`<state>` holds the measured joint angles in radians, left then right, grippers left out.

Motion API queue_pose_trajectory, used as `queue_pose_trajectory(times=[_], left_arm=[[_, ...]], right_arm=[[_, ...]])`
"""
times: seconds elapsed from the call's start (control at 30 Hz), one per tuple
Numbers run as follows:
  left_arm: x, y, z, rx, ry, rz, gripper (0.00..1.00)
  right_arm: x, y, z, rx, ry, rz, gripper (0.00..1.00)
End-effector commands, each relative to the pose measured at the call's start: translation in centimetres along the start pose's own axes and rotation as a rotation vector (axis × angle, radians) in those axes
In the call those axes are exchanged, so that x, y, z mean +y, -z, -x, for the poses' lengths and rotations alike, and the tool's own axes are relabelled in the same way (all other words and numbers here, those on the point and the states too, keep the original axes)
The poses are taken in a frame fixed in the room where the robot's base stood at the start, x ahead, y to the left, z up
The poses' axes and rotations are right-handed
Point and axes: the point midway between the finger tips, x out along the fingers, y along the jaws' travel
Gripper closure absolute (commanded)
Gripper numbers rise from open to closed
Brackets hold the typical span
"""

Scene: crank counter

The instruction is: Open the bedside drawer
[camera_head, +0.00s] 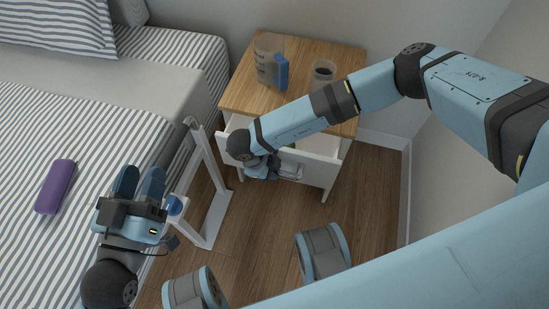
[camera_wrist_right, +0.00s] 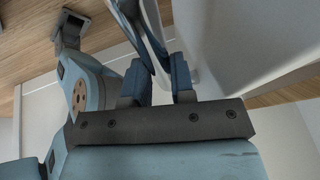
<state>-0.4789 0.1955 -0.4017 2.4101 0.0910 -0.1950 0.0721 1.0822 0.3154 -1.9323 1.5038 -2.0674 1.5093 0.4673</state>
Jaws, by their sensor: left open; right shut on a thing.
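The bedside table (camera_head: 240,95) has a wooden top and a white drawer (camera_head: 322,173). The drawer stands partly open, with its inside showing behind the front and a bit of something green in it. My right gripper (camera_head: 277,171) is at the drawer front, shut on the drawer handle (camera_head: 291,173). In the right wrist view the blue fingers (camera_wrist_right: 160,75) close around the pale handle beside the white drawer front (camera_wrist_right: 235,40). My right arm hides part of the drawer and tabletop. My left gripper (camera_head: 139,183) is open and empty over the bed's edge.
A clear jug (camera_head: 266,58), a blue item (camera_head: 282,72) and a cup of dark liquid (camera_head: 322,75) stand on the tabletop. A white rail frame (camera_head: 211,215) stands beside the bed. Wooden floor (camera_head: 265,225) is open before the drawer.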

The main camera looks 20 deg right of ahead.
Motion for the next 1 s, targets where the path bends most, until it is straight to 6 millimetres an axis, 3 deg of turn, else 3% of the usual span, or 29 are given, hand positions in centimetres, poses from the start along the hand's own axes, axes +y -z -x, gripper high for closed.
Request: queue_pose_trajectory(times=[0.03, 0.1, 0.3, 0.5, 0.7, 1.0], left_arm=[[-0.5, -1.4, 0.3, -0.059, 0.025, 0.002, 0.56], [-0.9, -2.0, 0.5, -0.100, 0.041, -0.005, 0.56], [-1.8, -3.8, 1.1, -0.200, 0.075, -0.020, 0.56], [-2.4, -4.9, 1.6, -0.262, 0.096, -0.028, 0.56], [-2.6, -5.5, 1.9, -0.287, 0.104, -0.033, 0.56], [-2.7, -5.6, 1.9, -0.291, 0.104, -0.034, 0.56]], right_arm=[[0.9, 0.2, 0.5, -0.001, -0.001, 0.003, 1.00], [2.4, 0.3, 0.8, 0.000, -0.001, 0.005, 1.00], [6.4, 0.6, 1.6, -0.002, -0.001, 0.004, 1.00], [9.1, 0.7, 2.0, -0.001, 0.000, 0.002, 1.00], [10.3, 0.8, 2.1, -0.001, 0.001, 0.000, 1.00], [10.6, 0.8, 2.1, -0.002, 0.001, 0.000, 1.00]])
